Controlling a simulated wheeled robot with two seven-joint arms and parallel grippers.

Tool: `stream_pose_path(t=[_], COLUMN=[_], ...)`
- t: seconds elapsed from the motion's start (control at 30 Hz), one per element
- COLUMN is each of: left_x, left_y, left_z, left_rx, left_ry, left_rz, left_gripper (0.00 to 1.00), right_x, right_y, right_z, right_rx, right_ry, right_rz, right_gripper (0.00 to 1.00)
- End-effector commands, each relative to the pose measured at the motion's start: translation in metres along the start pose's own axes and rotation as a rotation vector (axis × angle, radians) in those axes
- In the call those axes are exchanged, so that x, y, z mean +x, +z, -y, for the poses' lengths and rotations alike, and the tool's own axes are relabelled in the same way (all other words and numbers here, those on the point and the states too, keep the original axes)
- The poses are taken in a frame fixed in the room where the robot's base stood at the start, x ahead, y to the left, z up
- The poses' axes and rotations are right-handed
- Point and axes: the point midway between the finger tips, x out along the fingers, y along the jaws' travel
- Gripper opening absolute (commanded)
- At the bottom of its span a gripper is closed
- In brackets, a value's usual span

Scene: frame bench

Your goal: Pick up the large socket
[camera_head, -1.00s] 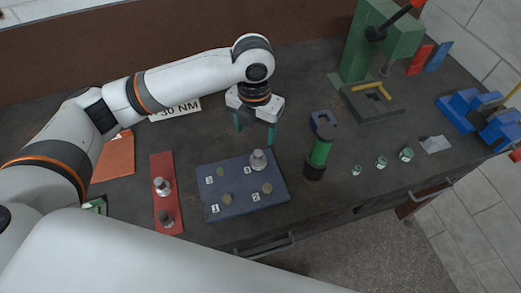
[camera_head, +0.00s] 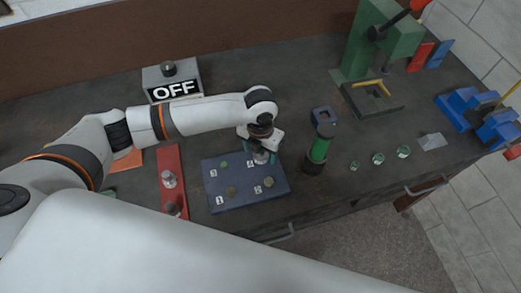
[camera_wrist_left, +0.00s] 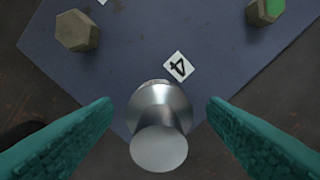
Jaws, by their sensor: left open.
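A silver stepped metal socket (camera_head: 261,157) stands on the blue plate (camera_head: 222,203) beside label 4. In the left wrist view the socket (camera_wrist_left: 159,130) sits between my fingers, its round top towards the camera. My left gripper (camera_wrist_left: 160,105) is open, one green finger on each side, with a visible gap to the socket. In the head view the left gripper (camera_head: 262,150) is above the plate's far right corner and partly hides the socket. Two more silver sockets (camera_head: 168,179) stand on the red strip (camera_head: 168,158). My right gripper is out of view.
Hex bolts (camera_wrist_left: 76,31) stand on the plate; one has a green top (camera_wrist_left: 266,10). A green and black cylinder (camera_head: 318,150) stands close right of the plate. Several small green-rimmed pieces (camera_head: 378,158) lie further right. A box reading OFF (camera_head: 172,80) stands behind my arm.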

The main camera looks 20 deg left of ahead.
Motion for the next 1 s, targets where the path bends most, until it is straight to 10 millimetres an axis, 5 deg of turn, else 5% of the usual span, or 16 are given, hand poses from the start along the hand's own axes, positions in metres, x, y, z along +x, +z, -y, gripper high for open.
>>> stream_pose_path(t=[0.17, 0.47, 0.77, 1.0], left_x=[0.0, -0.001, -0.007, -0.051], left_y=[0.0, 0.0, -0.001, -0.002], left_z=[0.0, 0.0, 0.0, 0.0], left_rx=[0.0, 0.0, 0.0, 0.002], left_ry=[0.0, 0.0, 0.0, 0.001], left_rz=[0.0, -0.001, -0.004, -0.007], left_gripper=[0.64, 0.17, 0.17, 0.17], right_x=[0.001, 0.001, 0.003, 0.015], right_y=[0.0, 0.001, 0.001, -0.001], right_z=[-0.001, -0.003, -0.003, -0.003], right_rx=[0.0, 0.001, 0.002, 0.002], right_ry=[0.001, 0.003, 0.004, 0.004], right_rz=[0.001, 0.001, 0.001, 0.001], right_gripper=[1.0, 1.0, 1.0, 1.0])
